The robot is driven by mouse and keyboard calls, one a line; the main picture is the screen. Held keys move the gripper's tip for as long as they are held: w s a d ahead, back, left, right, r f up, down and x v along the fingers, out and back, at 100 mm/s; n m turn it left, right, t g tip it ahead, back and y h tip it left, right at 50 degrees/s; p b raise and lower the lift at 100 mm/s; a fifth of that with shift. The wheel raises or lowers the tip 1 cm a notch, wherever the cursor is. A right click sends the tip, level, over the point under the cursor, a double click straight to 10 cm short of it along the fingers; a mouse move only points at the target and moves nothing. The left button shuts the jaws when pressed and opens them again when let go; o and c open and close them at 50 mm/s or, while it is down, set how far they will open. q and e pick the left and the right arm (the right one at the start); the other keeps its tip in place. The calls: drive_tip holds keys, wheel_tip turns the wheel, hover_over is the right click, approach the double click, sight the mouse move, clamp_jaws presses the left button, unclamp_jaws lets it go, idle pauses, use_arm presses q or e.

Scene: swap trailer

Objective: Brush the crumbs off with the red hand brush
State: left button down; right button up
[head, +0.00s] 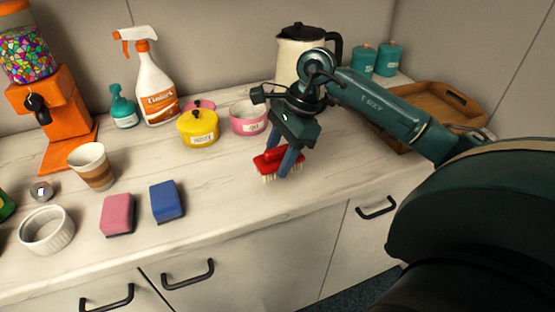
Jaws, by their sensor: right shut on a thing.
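The red hand brush (268,160) is near the front of the white counter (235,195), with its pale bristles facing down. My right gripper (285,163) comes down from above and is shut on the brush. The bristle tips are at or just above the counter; I cannot tell which. I cannot make out any crumbs on the counter at this size. My left gripper is not in view.
A blue sponge (167,202) and a pink sponge (117,214) lie left of the brush. A yellow pot (198,128), a pink pot (248,117) and a kettle (295,57) stand behind. A wooden tray (430,92) is at right. A paper cup (91,166) and white ramekin (46,230) stand left.

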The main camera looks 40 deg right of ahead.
drive_tip(key=shift+r+p, duration=1)
drive_tip(key=shift+r, duration=1.15)
